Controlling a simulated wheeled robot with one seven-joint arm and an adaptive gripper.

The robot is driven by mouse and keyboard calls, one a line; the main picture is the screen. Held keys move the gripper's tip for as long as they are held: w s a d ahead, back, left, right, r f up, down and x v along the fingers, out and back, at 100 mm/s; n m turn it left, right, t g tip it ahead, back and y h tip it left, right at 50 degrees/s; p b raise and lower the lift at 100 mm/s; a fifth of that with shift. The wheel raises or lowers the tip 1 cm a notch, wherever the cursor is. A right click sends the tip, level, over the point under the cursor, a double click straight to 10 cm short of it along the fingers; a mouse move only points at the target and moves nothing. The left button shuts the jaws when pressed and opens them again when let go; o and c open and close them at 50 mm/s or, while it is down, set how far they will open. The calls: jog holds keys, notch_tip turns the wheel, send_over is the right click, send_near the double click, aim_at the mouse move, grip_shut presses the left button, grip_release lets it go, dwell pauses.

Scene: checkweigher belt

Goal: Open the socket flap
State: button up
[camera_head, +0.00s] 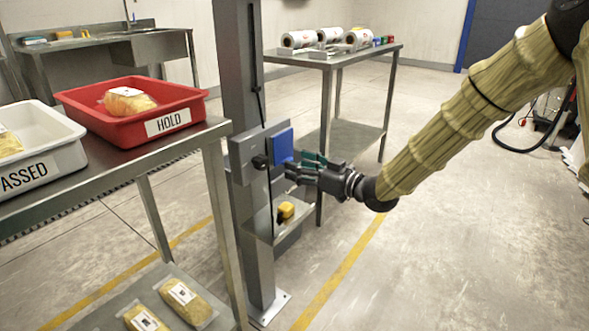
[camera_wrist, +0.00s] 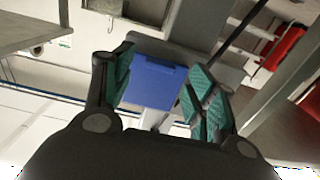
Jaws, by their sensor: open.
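The blue socket flap (camera_head: 283,146) is on a grey box (camera_head: 243,158) fixed to the metal post. In the wrist view the blue flap (camera_wrist: 155,84) appears between the finger pads and looks closed. My gripper (camera_head: 303,165) is in front of and just right of the flap, with its green-padded fingers toward it. In the wrist view my gripper (camera_wrist: 158,88) is open, with one finger on each side of the flap. I cannot tell whether a finger touches it.
A yellow object (camera_head: 286,210) sits on a small shelf below the box. Left is a table with a red HOLD tray (camera_head: 185,121) and a white PASSED tray (camera_head: 62,160). A bench with rolls (camera_head: 300,39) stands behind.

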jog(key=shift+x, duration=1.1)
jog(key=shift+c, duration=0.2)
jog(key=shift+r, duration=0.1)
grip_shut()
